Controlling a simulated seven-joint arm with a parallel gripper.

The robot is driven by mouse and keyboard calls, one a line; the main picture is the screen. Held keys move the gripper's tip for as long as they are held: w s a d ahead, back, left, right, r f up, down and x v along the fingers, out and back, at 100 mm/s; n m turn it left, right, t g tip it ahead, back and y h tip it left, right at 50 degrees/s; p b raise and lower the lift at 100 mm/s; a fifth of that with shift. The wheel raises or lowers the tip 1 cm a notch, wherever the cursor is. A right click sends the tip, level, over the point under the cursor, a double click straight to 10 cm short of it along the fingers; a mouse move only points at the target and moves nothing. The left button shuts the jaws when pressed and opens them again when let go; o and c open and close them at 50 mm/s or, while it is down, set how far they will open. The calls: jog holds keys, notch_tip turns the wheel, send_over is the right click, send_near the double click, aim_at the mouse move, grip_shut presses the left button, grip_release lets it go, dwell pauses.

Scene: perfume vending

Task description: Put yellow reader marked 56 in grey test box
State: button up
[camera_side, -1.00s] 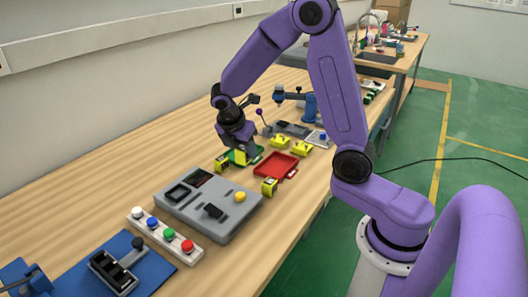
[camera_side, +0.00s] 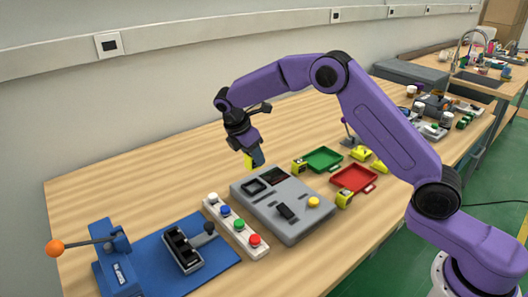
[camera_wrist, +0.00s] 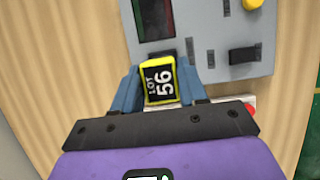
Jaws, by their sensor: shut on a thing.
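The yellow reader (camera_wrist: 158,80), with a black face marked "LOT 56", sits between the blue fingers of my gripper (camera_wrist: 158,88) in the wrist view. In the side view my gripper (camera_side: 254,157) is shut on it, and the reader's yellow edge (camera_side: 247,161) shows, held above the table. The grey test box (camera_side: 262,204) lies just in front of and below my gripper. It has a dark slot, a dark display, a black switch and a yellow button. In the wrist view the test box (camera_wrist: 196,20) is beyond the reader, whose body partly covers its near edge.
A green tray (camera_side: 325,159) and a red tray (camera_side: 353,178) lie right of the box, with other yellow readers (camera_side: 299,166) (camera_side: 345,199) beside them. A white button strip (camera_side: 232,228) and a blue fixture (camera_side: 205,262) lie left. The table behind is clear.

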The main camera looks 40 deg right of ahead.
jog(key=shift+f, duration=3.25)
jog(key=shift+f, duration=0.85)
jog(key=o, duration=1.7)
jog(key=shift+r, duration=0.1)
jog(key=shift+r, duration=3.35)
